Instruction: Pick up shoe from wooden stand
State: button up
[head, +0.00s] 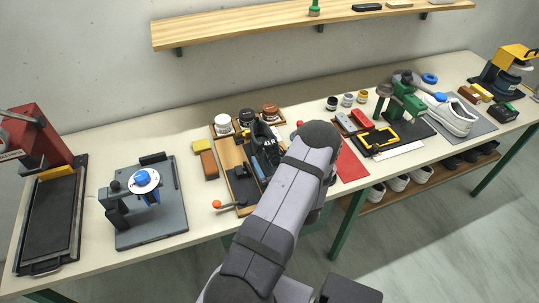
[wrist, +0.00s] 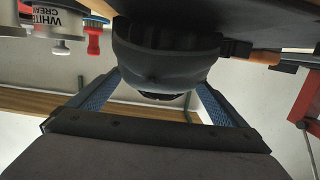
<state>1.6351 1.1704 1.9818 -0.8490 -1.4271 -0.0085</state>
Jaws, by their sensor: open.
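A dark shoe (head: 264,148) with laces rests on the wooden stand (head: 229,154) near the middle of the bench. My arm covers part of the shoe and stand in the head view, and the gripper itself is hidden there. In the wrist view my gripper (wrist: 160,84) is open, with one blue-padded finger on each side of a rounded dark end of the shoe (wrist: 165,55). Whether the pads touch the shoe, I cannot tell.
Several polish jars (head: 246,117) stand behind the shoe; a white cream jar (wrist: 58,22) shows in the wrist view. An orange-knobbed lever (head: 229,205) is at the stand's front. A blue-topped fixture (head: 146,180) is left. White shoes (head: 452,116) stand right.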

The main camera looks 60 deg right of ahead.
jog(key=shift+x, duration=0.85)
jog(key=shift+r, duration=0.1)
jog(key=c, duration=1.4)
jog(key=shift+c, duration=0.2)
jog(key=shift+r, duration=0.2)
notch_tip(320, 180, up, 18)
jog(key=b, duration=0.4)
jog(key=shift+f, duration=0.2)
